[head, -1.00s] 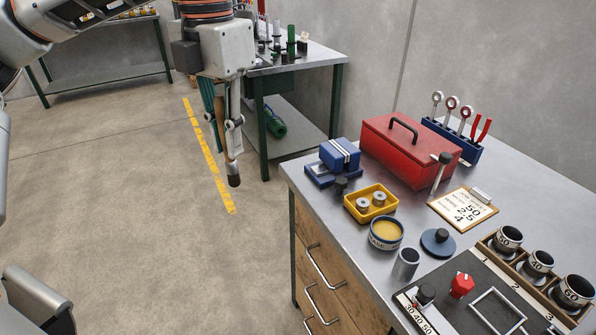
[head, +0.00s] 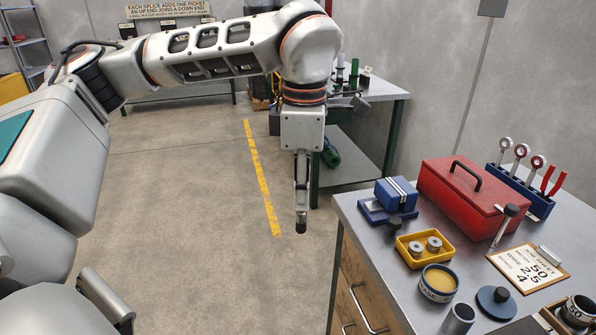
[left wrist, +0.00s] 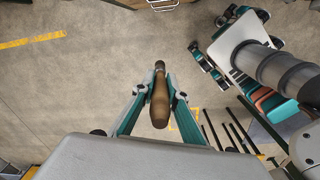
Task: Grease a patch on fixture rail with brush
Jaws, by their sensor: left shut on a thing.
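My left gripper (head: 301,205) points down in the head view, over the floor left of the workbench. It is shut on the brush. The brush's brown handle (left wrist: 160,100) shows between the fingers in the left wrist view, and its dark tip (head: 300,228) shows below the fingers in the head view. An open tin of yellow grease (head: 438,283) stands on the workbench, apart from the brush. I cannot make out the fixture rail.
The workbench (head: 360,225) also holds a yellow tray (head: 403,250), a black-knobbed disc (head: 497,303), a blue block device (head: 392,196), a red toolbox (head: 462,195) and a clipboard (head: 520,272). A second table (head: 385,90) stands behind. Open floor lies left of the workbench.

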